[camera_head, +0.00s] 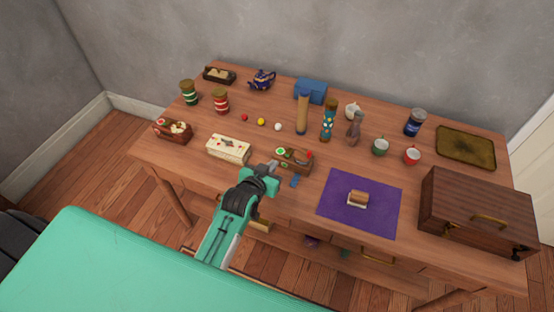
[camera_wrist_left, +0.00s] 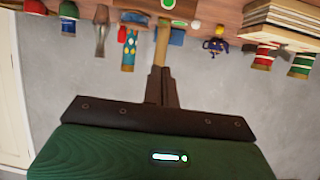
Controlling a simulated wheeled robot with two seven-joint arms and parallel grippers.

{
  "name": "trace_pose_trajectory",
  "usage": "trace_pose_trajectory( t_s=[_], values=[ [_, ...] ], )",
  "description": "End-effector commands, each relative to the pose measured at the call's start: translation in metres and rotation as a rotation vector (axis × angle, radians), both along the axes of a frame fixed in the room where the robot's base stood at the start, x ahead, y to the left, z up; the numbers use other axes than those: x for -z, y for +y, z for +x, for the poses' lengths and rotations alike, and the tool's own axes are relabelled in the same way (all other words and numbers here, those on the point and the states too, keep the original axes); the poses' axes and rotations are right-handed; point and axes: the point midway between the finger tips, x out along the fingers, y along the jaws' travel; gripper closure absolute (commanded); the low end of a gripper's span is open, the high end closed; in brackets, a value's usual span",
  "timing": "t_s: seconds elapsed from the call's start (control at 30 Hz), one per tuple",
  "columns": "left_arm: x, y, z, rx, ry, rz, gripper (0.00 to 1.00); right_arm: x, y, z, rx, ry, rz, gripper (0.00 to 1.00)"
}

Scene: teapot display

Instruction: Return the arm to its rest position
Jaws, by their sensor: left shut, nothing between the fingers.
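My left arm reaches in from the bottom in the head view. Its gripper (camera_head: 273,166) is over the table's front edge, just left of and close to a small wooden box with coloured buttons (camera_head: 299,165). In the left wrist view, which is upside down, the gripper (camera_wrist_left: 161,74) is shut with nothing between its fingers. A tall tan cylinder (camera_wrist_left: 162,46) shows beyond the fingertips. My right gripper is in neither view.
The wooden table (camera_head: 240,185) holds a white box (camera_head: 229,149), striped jars (camera_head: 220,101), a blue teapot (camera_head: 262,80), a patterned vase (camera_head: 328,120), cups (camera_head: 380,148), a purple mat (camera_head: 335,214) and a brown case (camera_head: 478,211). Open space lies before the front edge.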

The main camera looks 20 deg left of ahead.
Motion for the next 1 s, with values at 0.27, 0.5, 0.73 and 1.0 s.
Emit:
trace_pose_trajectory(
  t_s=[0.27,0.5,0.73,1.0],
  values=[
    [-0.002,0.001,-0.008,0.0,0.0,0.0,1.0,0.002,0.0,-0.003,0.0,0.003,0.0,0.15],
    [-0.001,0.001,-0.008,0.0,0.0,0.0,1.0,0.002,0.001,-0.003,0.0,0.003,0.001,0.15],
    [-0.001,0.001,-0.009,0.0,0.006,0.001,1.0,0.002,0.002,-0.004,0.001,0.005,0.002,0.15],
    [0.012,0.007,-0.078,0.031,0.249,0.04,1.0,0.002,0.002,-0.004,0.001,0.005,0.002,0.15]
  ],
)
